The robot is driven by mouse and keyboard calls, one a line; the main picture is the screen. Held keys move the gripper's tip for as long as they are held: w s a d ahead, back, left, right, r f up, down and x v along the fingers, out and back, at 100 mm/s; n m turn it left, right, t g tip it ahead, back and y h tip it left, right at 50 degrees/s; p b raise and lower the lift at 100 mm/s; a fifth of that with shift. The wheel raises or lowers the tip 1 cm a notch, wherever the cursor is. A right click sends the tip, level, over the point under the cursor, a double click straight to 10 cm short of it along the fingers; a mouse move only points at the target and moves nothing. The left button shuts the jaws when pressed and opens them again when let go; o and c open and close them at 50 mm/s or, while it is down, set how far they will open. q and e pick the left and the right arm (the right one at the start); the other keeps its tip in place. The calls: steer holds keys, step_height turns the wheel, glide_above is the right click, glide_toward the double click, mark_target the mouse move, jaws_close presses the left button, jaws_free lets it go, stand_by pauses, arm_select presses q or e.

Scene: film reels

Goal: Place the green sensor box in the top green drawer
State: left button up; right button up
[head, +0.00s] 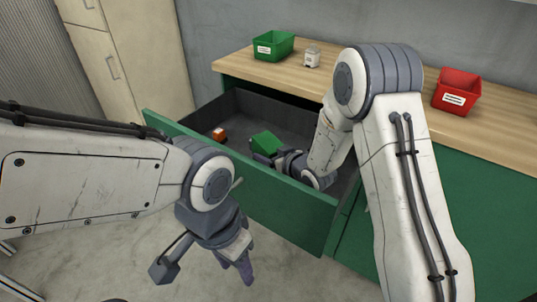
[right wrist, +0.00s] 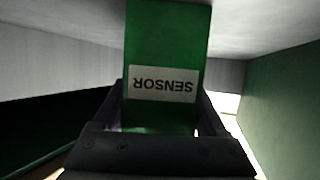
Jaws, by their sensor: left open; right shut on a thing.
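The green sensor box (head: 264,142) is inside the open top green drawer (head: 240,180). In the right wrist view the box (right wrist: 166,55) fills the middle, its white SENSOR label upside down. My right gripper (head: 279,158) reaches down into the drawer and is shut on the box, with a finger on each side of it in the right wrist view (right wrist: 162,120). Whether the box touches the drawer floor I cannot tell. My left gripper (head: 237,262) is open and empty, in front of the drawer and outside it, pointing down.
A small orange thing (head: 218,134) lies in the drawer at the left. On the wooden counter (head: 390,90) stand a green bin (head: 273,47), a small white jar-like thing (head: 312,57) and a red bin (head: 457,91). Pale cabinets (head: 125,50) stand at the back left.

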mark_target(269, 156)
steer(key=shift+r, duration=0.15)
steer(key=o, duration=1.2)
steer(key=shift+f, duration=0.25)
steer(key=o, duration=0.3)
steer(key=shift+r, duration=0.15)
steer(key=shift+s+d+r, duration=0.15)
steer(key=shift+r, duration=0.05)
steer(key=v, duration=0.7)
steer(key=shift+p, duration=0.3)
